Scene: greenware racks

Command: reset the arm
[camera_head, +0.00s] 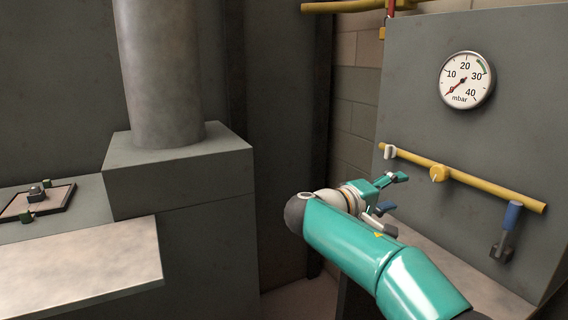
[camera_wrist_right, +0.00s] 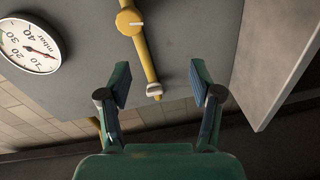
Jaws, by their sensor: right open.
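My right arm (camera_head: 375,250) is teal and reaches in from the lower right in the head view. Its right gripper (camera_head: 392,194) is in front of the grey panel, below and left of the yellow pipe. In the right wrist view the right gripper (camera_wrist_right: 160,88) has its two fingers wide apart with nothing between them. The yellow pipe's end, with a pale fitting (camera_wrist_right: 154,90), shows beyond the gap between the fingers. I cannot tell how far off it is. My left gripper is in neither view.
The grey panel (camera_head: 430,120) carries a round mbar gauge (camera_head: 467,80), a yellow pipe (camera_head: 490,188) with a round yellow knob (camera_head: 438,173), and a blue-handled lever (camera_head: 510,218). A pale ledge (camera_head: 80,265) and a grey block with a thick column (camera_head: 160,75) stand at left.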

